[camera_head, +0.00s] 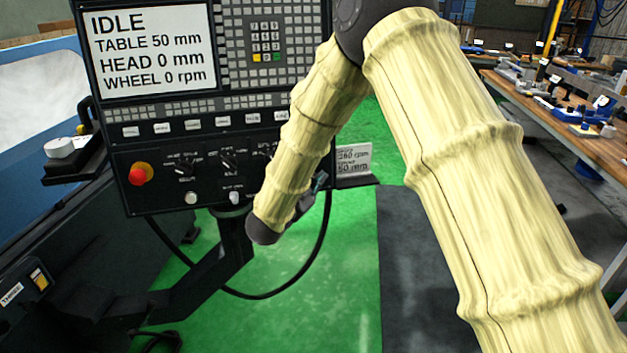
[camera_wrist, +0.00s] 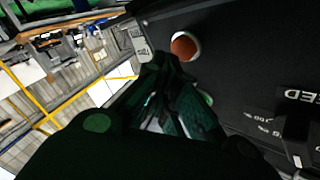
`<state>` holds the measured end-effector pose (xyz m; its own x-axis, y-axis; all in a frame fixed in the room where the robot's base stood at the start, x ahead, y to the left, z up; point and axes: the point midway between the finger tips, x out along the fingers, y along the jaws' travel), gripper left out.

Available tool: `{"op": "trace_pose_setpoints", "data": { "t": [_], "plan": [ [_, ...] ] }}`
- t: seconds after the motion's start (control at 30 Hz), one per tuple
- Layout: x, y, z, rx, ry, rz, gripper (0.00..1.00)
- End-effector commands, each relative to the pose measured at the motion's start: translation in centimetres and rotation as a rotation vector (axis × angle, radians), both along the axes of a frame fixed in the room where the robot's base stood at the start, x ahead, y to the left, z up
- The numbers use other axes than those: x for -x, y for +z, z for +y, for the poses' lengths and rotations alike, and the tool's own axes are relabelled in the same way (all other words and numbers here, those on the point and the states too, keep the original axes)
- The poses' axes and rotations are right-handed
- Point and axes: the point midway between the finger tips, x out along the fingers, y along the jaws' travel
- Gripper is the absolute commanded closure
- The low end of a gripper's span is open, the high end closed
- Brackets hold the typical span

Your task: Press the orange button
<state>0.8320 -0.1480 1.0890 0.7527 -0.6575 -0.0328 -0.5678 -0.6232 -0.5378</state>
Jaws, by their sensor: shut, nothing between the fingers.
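An orange round button (camera_wrist: 184,46) with a pale ring sits on a dark panel in the wrist view. My gripper (camera_wrist: 168,62) is shut and empty, its fingertips just below and left of this button in the picture. I cannot tell whether they touch the panel. In the head view my arm covers the right part of the control panel (camera_head: 160,157), and my gripper is mostly hidden behind it. A red-orange mushroom knob (camera_head: 140,174) is on the panel's lower left. I cannot tell whether it is the button in the wrist view.
The screen (camera_head: 150,50) reads IDLE, table 50 mm, head 0 mm, wheel 0 rpm. A keypad (camera_head: 266,38) is beside it. A black cable (camera_head: 262,297) loops below the panel. A workbench (camera_head: 560,100) with tools stands at right. Green floor (camera_head: 330,300) is open below.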

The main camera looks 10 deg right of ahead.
Motion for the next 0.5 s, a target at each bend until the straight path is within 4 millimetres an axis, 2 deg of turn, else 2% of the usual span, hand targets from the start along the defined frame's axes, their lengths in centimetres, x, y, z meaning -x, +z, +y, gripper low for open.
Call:
{"op": "trace_pose_setpoints", "data": {
  "t": [0.5],
  "plan": [
    [0.81,0.21,-0.06,0.001,-0.001,0.0,1.0]
  ]
}}
